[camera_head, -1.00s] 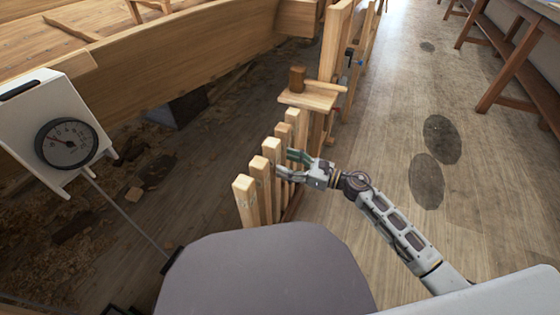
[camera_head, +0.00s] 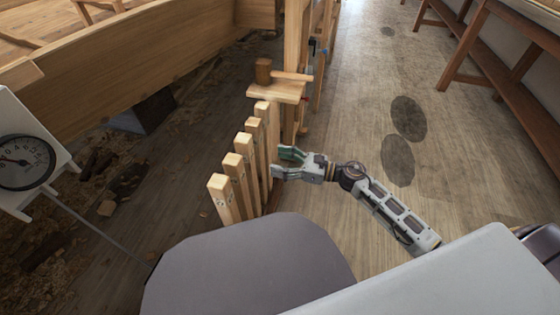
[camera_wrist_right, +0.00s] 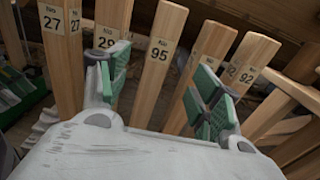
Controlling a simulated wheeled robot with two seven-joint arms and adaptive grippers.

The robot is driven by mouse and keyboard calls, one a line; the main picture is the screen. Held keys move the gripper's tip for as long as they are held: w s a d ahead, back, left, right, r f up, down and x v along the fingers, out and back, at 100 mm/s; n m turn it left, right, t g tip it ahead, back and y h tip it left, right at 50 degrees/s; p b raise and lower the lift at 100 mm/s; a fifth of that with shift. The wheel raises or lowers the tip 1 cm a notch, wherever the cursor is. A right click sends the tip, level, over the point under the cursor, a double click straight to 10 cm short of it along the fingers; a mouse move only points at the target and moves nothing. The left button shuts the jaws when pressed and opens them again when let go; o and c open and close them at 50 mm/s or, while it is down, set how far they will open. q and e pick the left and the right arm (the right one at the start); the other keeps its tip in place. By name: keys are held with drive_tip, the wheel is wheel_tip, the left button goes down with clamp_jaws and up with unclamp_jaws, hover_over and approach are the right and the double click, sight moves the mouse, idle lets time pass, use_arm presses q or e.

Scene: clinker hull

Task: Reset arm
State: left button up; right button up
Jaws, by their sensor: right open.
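My right gripper (camera_head: 284,163) is open and empty, its fingers pointing left at a row of upright wooden slats (camera_head: 238,168). In the right wrist view the two green-padded fingers (camera_wrist_right: 160,88) stand apart. Numbered slats show beyond them, one marked 95 (camera_wrist_right: 158,60) between the fingers and others marked 27, 29 and 92. I cannot tell whether a finger touches a slat. My left gripper is not in view.
A small wooden shelf (camera_head: 277,92) with a wooden mallet (camera_head: 263,71) stands behind the slats. A wooden hull (camera_head: 150,55) fills the upper left, and a dial gauge (camera_head: 25,160) is at the left edge. Benches (camera_head: 500,50) line the right. The floor between is clear.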

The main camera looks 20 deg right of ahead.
idle(0.4)
drive_tip(key=w+d+r+m+t+h, duration=0.2)
drive_tip(key=m+t+h, duration=0.2)
drive_tip(key=m, duration=0.4)
drive_tip(key=w+d+r+m+t+h, duration=0.2)
drive_tip(key=d+m+t+h, duration=0.15)
drive_tip(key=m, duration=0.55)
drive_tip(key=s+d+f+m+g+h, duration=0.2)
drive_tip(key=s+d+f+m+h, duration=0.25)
drive_tip(key=m+h, duration=0.75)
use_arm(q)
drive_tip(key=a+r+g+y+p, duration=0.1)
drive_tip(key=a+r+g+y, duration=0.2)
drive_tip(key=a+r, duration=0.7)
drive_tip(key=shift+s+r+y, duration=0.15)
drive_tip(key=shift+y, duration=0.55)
use_arm(e)
drive_tip(key=s+a+f+m+g+y, duration=0.2)
drive_tip(key=s+f+m+g, duration=0.3)
drive_tip(key=s+m, duration=0.3)
drive_tip(key=s+a+f+m+g+y, duration=0.2)
drive_tip(key=s+f+m+g, duration=0.3)
drive_tip(key=s, duration=0.7)
drive_tip(key=a+m+g, duration=0.1)
drive_tip(key=m+g, duration=0.1)
drive_tip(key=m, duration=0.1)
drive_tip(key=shift+y, duration=0.35)
